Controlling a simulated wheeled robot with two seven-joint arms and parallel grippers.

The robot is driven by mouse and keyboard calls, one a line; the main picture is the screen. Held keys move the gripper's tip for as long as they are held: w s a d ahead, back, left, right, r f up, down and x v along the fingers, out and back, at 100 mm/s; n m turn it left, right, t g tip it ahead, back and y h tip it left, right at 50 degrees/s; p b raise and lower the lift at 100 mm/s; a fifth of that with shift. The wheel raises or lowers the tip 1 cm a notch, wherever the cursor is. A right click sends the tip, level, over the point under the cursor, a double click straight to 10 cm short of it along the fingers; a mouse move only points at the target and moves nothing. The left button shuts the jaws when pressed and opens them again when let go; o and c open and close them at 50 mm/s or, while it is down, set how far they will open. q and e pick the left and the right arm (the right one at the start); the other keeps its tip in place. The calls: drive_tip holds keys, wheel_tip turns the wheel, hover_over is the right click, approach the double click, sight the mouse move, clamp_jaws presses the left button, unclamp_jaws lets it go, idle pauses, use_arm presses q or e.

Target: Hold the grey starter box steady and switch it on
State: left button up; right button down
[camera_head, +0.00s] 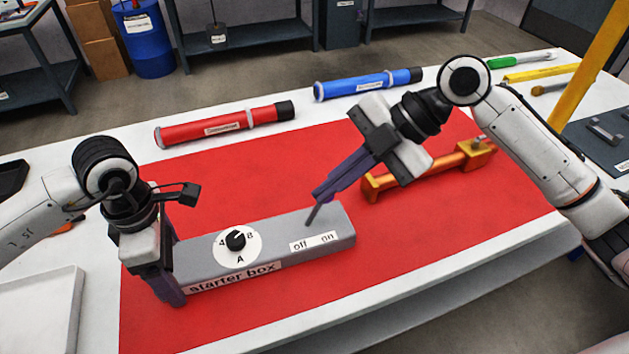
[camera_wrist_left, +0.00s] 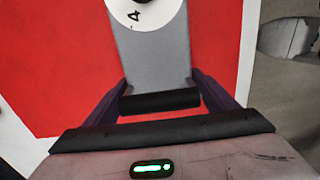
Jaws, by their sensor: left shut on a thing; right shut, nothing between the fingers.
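The grey starter box (camera_head: 335,222) lies on the red mat (camera_head: 400,260). Its top has a black dial (camera_head: 236,240) on a white disc marked 4, 8 and A. My left gripper (camera_head: 172,272) is shut on the box's left end. The left wrist view shows the box (camera_wrist_left: 155,60) between its fingers. My right gripper (camera_head: 318,196) is shut and empty, its tips at the lever's top. I cannot tell whether they touch it.
An orange bracket-like part (camera_head: 430,172) lies on the mat behind the right gripper. A red tube (camera_head: 225,125) and a blue tube (camera_head: 368,84) lie along the table's back. A white tray (camera_head: 40,310) is at the left. The mat's front right is clear.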

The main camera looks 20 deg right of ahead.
use_arm(q)
drive_tip(key=o, duration=1.6)
use_arm(e)
drive_tip(key=s+a+v, duration=0.1)
drive_tip(key=s+v, duration=0.1)
drive_tip(key=v, duration=0.9)
drive_tip(key=shift+r, duration=0.55)
drive_tip(key=shift+s+d, duration=0.1)
